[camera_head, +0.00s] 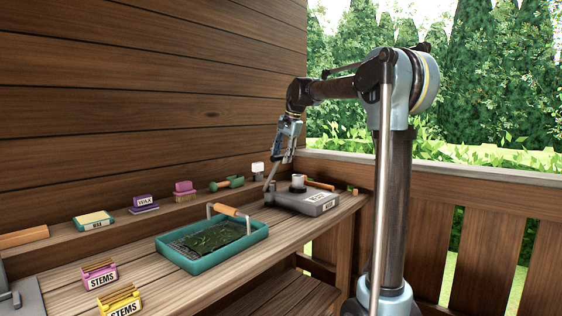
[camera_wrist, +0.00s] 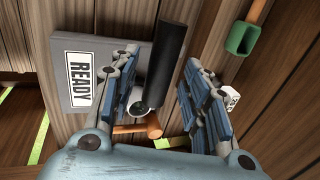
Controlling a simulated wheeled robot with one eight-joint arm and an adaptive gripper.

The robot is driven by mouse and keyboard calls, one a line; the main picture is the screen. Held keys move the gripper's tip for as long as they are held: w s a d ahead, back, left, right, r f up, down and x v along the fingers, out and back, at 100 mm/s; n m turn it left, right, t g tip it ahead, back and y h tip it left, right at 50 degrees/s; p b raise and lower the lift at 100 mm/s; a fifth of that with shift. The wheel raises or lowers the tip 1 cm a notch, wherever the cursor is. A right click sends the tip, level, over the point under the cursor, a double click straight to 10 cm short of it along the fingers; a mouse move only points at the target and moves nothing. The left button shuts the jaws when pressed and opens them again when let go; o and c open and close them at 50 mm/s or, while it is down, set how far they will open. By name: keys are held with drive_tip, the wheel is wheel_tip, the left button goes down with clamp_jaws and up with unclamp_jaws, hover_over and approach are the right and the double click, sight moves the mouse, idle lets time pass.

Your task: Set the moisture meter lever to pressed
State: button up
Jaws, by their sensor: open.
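The moisture meter appears to be the flat grey box (camera_head: 290,203) at the far right end of the bench. In the wrist view the grey box (camera_wrist: 112,58) carries a white READY label. In the wrist view the black rod (camera_wrist: 168,62) passes between the open fingers, with no clear contact. My gripper (camera_wrist: 160,95) is open and empty. In the head view my gripper (camera_head: 287,143) hangs above the box's left end. The lever's base is partly hidden.
A teal tray (camera_head: 180,260) of leaves stands left of the box. A wooden handle (camera_head: 320,185) lies behind the box, with a white block (camera_head: 258,168) and green scoop (camera_head: 228,183) nearby. Pink (camera_head: 100,275) and yellow (camera_head: 120,301) STEMS holders stand at the front left.

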drive_tip(key=shift+x, duration=1)
clamp_jaws()
drive_tip(key=shift+s, duration=0.1)
